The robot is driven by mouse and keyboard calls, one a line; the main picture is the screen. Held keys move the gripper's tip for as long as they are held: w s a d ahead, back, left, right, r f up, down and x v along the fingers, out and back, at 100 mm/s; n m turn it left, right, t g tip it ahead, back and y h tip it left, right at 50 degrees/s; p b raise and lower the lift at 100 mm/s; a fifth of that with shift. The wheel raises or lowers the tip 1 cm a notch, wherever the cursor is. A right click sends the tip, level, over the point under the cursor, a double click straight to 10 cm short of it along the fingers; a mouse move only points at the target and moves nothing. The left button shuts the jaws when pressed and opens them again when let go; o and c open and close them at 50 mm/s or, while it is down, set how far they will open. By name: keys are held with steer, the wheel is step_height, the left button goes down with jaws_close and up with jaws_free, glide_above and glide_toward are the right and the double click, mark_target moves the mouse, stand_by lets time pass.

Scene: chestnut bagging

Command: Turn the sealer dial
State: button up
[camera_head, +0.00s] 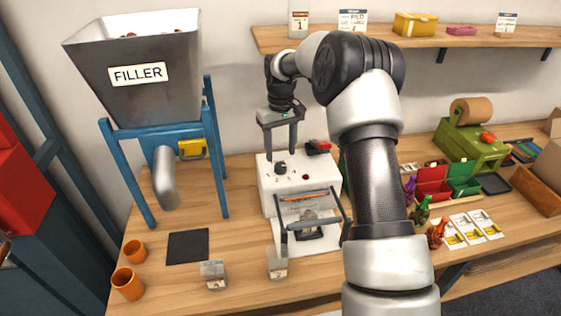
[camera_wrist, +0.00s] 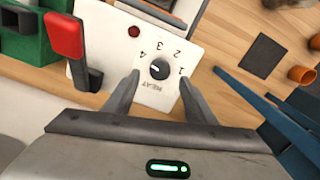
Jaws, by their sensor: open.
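The sealer (camera_head: 292,182) is a white box on the bench with a dark bar frame at its front. Its black dial (camera_head: 281,169) sits on the top face. In the wrist view the dial (camera_wrist: 159,69) has a white mark, with the numbers 1 to 4 and the word HEAT around it. My gripper (camera_head: 281,152) is open above the sealer and points down. In the wrist view the two fingertips of my gripper (camera_wrist: 161,76) are on either side of the dial, apart from it. I cannot tell their exact height above the dial.
A red-handled lever (camera_wrist: 64,36) and a dark red button or lamp (camera_wrist: 133,31) are beside the dial. The FILLER hopper (camera_head: 140,85) on its blue stand is to the left. A shelf (camera_head: 275,42) runs behind. A green machine (camera_head: 468,145) stands at right.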

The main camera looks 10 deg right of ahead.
mark_target(280, 165)
steer(key=shift+f, duration=2.55)
steer(key=c, duration=1)
steer(key=shift+c, duration=0.2)
steer(key=m+b, duration=0.1)
steer(key=m, duration=0.3)
steer(key=shift+m, duration=0.4)
steer(key=m, duration=0.4)
steer(key=shift+m+b, duration=0.4)
